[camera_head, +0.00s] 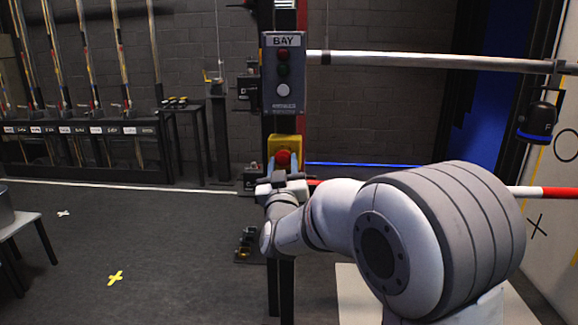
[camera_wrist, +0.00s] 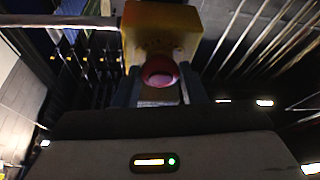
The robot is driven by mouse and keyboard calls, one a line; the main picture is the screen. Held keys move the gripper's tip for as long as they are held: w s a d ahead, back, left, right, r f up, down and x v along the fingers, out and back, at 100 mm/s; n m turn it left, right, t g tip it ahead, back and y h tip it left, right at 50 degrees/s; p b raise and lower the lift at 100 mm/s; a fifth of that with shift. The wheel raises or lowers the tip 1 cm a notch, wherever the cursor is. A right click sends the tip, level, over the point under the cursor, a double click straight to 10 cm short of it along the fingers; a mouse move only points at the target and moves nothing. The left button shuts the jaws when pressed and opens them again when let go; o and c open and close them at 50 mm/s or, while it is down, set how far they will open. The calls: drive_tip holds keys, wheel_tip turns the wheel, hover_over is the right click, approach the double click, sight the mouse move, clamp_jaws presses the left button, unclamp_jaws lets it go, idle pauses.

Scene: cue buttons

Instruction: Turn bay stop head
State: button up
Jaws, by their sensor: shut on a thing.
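The bay stop head is a red mushroom button (camera_head: 283,158) on a yellow box (camera_head: 286,144), mounted on the dark post below the grey BAY panel (camera_head: 283,74). My gripper (camera_head: 283,167) is at the button, with one finger on each side of the red head. In the wrist view the red head (camera_wrist: 160,71) sits between the two dark fingers of my gripper (camera_wrist: 160,92), in front of the yellow box (camera_wrist: 158,30). My gripper is shut on the red head. The fingers hide the lower sides of the head.
The BAY panel carries lamps and a white button above the yellow box. A metal rail (camera_head: 440,62) runs right from the post, with a dark lamp (camera_head: 537,120) hanging from it. The floor at left is mostly clear.

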drive_tip(key=shift+c, duration=0.7)
drive_tip(key=shift+o, duration=0.6)
drive_tip(key=shift+d+f, duration=0.1)
drive_tip(key=shift+d, duration=0.25)
drive_tip(key=shift+a, duration=0.2)
drive_tip(key=shift+c, duration=0.6)
drive_tip(key=shift+a+f+m+h+b, duration=0.1)
drive_tip(key=shift+m+h+b, duration=0.3)
drive_tip(key=shift+m+b, duration=0.3)
drive_tip(key=m+h+b, duration=0.1)
drive_tip(key=m+b, duration=0.1)
drive_tip(key=m+h+b, duration=0.1)
drive_tip(key=b, duration=0.1)
drive_tip(key=shift+a+m, duration=0.2)
drive_tip(key=shift+m, duration=0.2)
drive_tip(key=shift+a+r+m+g+h+b, duration=0.2)
drive_tip(key=shift+m+h+b, duration=0.65)
drive_tip(key=shift+m, duration=0.7)
drive_tip(key=shift+d+r+m+g+h+b, duration=0.1)
drive_tip(key=shift+m+g+h+b, duration=0.2)
drive_tip(key=shift+m+h+b, duration=0.9)
drive_tip(key=shift+r+m+y+p, duration=0.1)
drive_tip(key=shift+m+y+p, duration=0.3)
drive_tip(key=shift+m, duration=0.15)
